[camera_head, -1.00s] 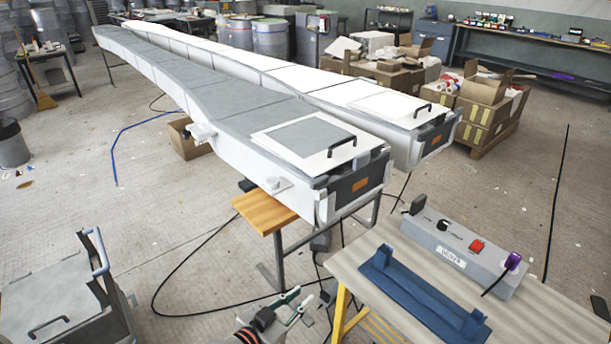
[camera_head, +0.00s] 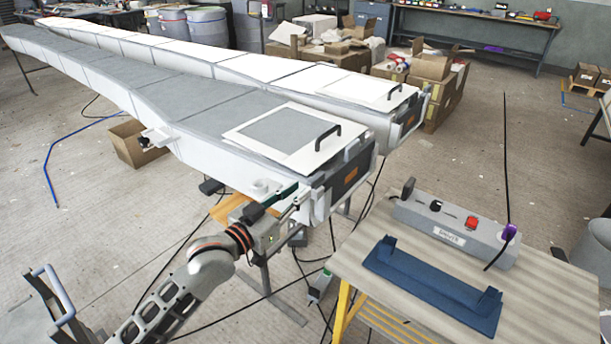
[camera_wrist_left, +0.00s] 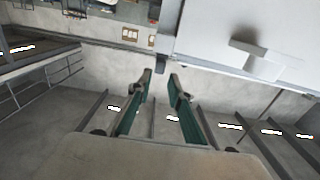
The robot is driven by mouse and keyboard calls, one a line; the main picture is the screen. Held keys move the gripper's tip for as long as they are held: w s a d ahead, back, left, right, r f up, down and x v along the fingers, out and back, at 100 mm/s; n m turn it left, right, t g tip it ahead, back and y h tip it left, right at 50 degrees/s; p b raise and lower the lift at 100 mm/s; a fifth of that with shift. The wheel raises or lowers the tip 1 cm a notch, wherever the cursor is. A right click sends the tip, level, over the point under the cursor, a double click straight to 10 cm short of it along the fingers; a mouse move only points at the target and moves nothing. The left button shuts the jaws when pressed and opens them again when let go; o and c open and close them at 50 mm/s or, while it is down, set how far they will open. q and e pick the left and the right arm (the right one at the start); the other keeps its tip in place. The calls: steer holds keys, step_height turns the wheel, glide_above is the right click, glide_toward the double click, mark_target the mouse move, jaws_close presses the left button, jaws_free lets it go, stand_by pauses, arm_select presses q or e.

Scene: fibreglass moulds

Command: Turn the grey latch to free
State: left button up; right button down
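The grey latch (camera_wrist_left: 262,52) shows in the left wrist view as a pale T-shaped handle on the white side of the near mould (camera_head: 215,150). In the head view it lies on the mould's side near the front end, close behind my left gripper, and is hard to make out. My left gripper (camera_head: 292,200) reaches up beside the mould's front corner. In the wrist view its two green-sided fingers (camera_wrist_left: 160,88) stand apart with nothing between them. The latch is up and to the right of the fingertips, apart from them. My right gripper is not in view.
A wooden-topped bench (camera_head: 545,290) at the right carries a grey control box (camera_head: 455,230) and a blue bracket (camera_head: 425,285). A second mould (camera_head: 290,75) lies behind the near one. Black cables cross the floor. A grey cart (camera_head: 35,310) stands at lower left.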

mark_target(323, 172)
arm_select(q)
steer(key=x, duration=0.8)
steer(key=shift+s, duration=0.1)
jaws_close()
